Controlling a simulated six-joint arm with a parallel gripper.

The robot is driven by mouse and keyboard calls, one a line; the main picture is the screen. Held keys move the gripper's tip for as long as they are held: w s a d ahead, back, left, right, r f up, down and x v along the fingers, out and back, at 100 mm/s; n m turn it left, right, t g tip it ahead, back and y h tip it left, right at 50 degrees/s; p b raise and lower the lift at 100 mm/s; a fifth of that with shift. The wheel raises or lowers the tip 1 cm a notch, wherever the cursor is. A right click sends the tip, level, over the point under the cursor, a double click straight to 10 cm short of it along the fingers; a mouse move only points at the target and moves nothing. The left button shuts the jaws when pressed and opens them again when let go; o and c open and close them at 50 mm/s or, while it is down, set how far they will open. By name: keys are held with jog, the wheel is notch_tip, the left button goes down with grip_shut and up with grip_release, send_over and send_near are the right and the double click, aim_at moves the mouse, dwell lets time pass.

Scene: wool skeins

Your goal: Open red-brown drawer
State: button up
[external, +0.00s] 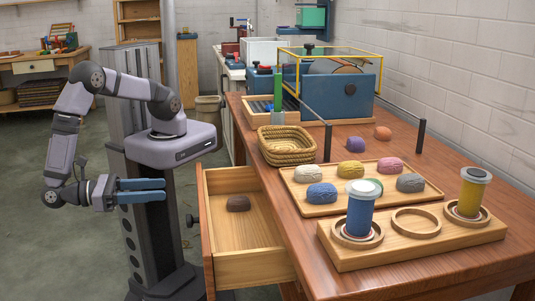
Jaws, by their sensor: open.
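The red-brown drawer (207,245) stands pulled out from the left side of the wooden table. A dark knob (192,220) sits on the drawer's outer front face, which is seen nearly edge-on. My gripper (163,190) is left of the drawer, with its two blue fingers apart and nothing visible between them. It looks higher than the knob and apart from it.
The table (450,262) bears a wooden tray (305,208) of coloured skeins, a rack (345,258) with blue and yellow spools, and a woven basket (287,157). A blue machine (350,97) stands farther back. Open floor lies left of my arm.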

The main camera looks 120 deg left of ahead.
jog(key=w+a+f+g+h, duration=0.2)
jog(key=w+a+f+h, duration=0.1)
jog(key=f, duration=0.6)
jog(key=shift+w+a+f+m+h+p, duration=0.3)
jog(key=shift+w+a+m, duration=0.1)
jog(key=shift+w+a, duration=0.45)
